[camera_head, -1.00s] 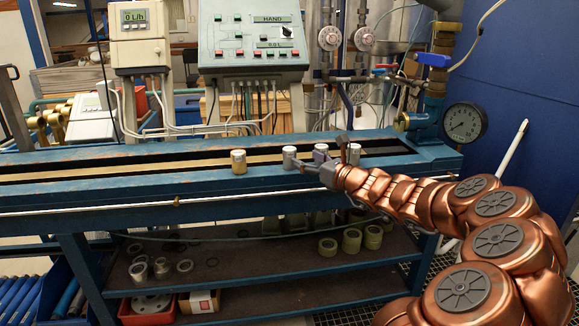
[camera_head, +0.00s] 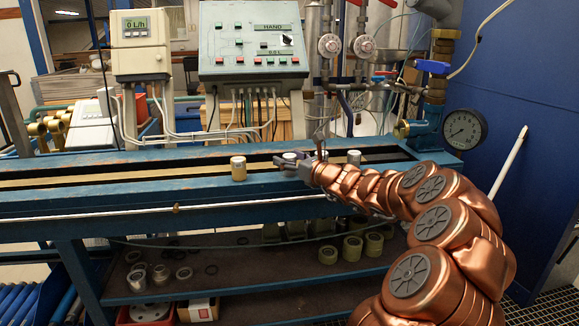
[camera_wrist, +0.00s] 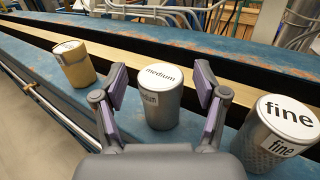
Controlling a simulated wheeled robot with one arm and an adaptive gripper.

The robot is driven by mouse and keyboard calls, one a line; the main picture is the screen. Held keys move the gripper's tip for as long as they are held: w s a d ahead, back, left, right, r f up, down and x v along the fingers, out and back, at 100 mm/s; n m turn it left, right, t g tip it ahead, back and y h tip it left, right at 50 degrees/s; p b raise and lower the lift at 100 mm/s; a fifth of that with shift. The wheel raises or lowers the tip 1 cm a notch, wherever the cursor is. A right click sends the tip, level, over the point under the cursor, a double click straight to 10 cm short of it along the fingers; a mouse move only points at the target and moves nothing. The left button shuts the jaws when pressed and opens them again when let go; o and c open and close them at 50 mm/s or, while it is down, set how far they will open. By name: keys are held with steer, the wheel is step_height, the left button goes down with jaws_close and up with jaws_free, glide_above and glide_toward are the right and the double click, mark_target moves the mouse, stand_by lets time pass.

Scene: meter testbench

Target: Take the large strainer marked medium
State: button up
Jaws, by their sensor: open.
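The strainer marked medium (camera_wrist: 161,112), a grey metal can with a white lid, stands upright on the blue bench in the wrist view. My gripper (camera_wrist: 160,78) is open, with one purple-padded finger to each side of this strainer and small gaps visible. In the head view my gripper (camera_head: 294,162) is at the bench and hides most of that strainer. A strainer marked fine (camera_wrist: 277,133) stands to the right, and also shows in the head view (camera_head: 354,158). A yellowish can (camera_wrist: 74,66) stands to the left; its marking is unreadable.
The blue bench (camera_head: 130,205) has a long dark slot with a brass-coloured strip behind the cans. A pressure gauge (camera_head: 463,128) and blue-handled valve stand at its right end. A control panel (camera_head: 252,40) rises behind. The bench left of the yellowish can is clear.

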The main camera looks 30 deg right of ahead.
steer(key=c, duration=1.3)
